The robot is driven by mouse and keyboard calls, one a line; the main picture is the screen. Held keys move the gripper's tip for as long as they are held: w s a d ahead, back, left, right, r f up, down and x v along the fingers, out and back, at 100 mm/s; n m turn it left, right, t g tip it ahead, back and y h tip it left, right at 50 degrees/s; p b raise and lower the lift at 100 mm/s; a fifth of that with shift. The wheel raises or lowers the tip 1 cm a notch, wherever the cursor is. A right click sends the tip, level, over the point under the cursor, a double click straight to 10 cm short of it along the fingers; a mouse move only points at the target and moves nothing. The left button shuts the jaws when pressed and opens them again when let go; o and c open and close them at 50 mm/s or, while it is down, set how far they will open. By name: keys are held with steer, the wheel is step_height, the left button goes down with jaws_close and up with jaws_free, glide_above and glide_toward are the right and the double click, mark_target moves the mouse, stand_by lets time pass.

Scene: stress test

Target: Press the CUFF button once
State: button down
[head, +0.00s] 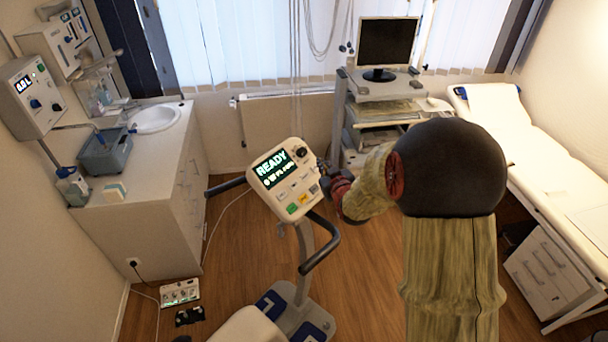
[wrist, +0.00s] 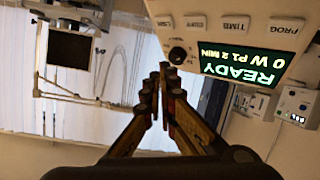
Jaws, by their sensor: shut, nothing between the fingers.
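The bike console (head: 284,183) is a tilted cream panel on a post. Its display (head: 273,168) reads READY in green, and the same display shows upside down in the wrist view (wrist: 248,65). In the wrist view I read a PROG button (wrist: 287,28) and a TIME button (wrist: 236,24), with two smaller-looking buttons beside them whose labels I cannot read. A dark round knob (wrist: 177,55) sits near them.
Black handlebars (head: 322,245) stick out below the console. A sink counter (head: 160,165) with devices stands left, a monitor cart (head: 375,95) behind, and an exam couch (head: 540,140) right. A small panel box (head: 180,292) lies on the floor.

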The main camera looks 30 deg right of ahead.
mark_target(305, 176)
steer(key=shift+w+r, duration=0.15)
steer(key=shift+r, duration=0.3)
steer(key=w+f+b, duration=0.1)
steer(key=f, duration=0.1)
steer(key=w+a+f+b, duration=0.1)
steer(key=f, duration=0.1)
steer(key=w+a+f+b, duration=0.1)
steer(key=w+f, duration=0.1)
steer(key=shift+w+f+b, duration=0.1)
steer(key=shift+f+b, duration=0.05)
steer(key=shift+b, duration=0.25)
steer(key=shift+w+a+f+b, duration=0.1)
steer(key=shift+w+f+b, duration=0.3)
steer(key=shift+b, duration=0.1)
steer(key=shift+r, duration=0.1)
steer(key=shift+w+a+f+b, duration=0.2)
steer(key=shift+w+f+b, duration=0.35)
steer(key=shift+b, duration=0.85)
stand_by(1.4)
steer(key=shift+s, duration=0.2)
steer(key=shift+s+d+r, duration=0.2)
steer(key=shift+s+r, duration=0.2)
steer(key=shift+r, duration=0.15)
